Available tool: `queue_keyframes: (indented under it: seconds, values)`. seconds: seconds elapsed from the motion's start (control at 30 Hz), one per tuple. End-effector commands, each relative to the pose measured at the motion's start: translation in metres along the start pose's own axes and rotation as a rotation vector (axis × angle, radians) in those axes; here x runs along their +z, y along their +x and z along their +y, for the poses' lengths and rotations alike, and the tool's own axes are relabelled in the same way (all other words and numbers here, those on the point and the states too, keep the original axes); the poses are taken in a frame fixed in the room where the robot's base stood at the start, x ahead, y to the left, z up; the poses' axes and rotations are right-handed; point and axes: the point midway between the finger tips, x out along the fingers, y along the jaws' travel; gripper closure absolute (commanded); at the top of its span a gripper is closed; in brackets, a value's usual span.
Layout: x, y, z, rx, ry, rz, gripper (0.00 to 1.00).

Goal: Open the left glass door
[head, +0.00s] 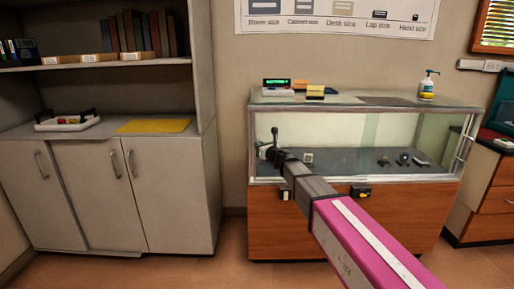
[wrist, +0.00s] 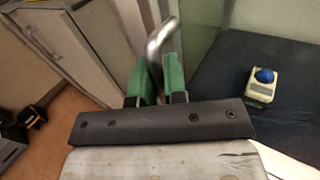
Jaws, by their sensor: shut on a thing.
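The glass display case (head: 412,183) stands right of centre in the head view, with a clear glass front over a wooden base. Its left glass door (head: 325,133) is behind my arm; I cannot tell whether it stands ajar. My gripper (head: 270,150) is at the left end of the glass front. In the wrist view, the green fingers of my gripper (wrist: 157,80) are shut on a curved metal handle (wrist: 161,38). The part of the handle between the fingers is hidden.
Small items lie on the dark case floor, among them a pale box with a blue knob (wrist: 263,82). A register (head: 277,87) and a pump bottle (head: 428,85) stand on top. A white cabinet (head: 170,190) is at left, wooden drawers (head: 493,195) at right.

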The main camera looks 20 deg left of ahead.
Motion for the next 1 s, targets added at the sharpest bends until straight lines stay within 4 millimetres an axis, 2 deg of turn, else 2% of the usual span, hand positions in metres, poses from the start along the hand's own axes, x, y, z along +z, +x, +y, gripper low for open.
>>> queue_keyframes:
  seconds: [0.27,1.0]
  values:
    - [0.000,-0.043,-0.062,-0.007,0.000,0.001,1.00]
    - [0.001,-0.187,-0.281,-0.006,0.000,0.000,1.00]
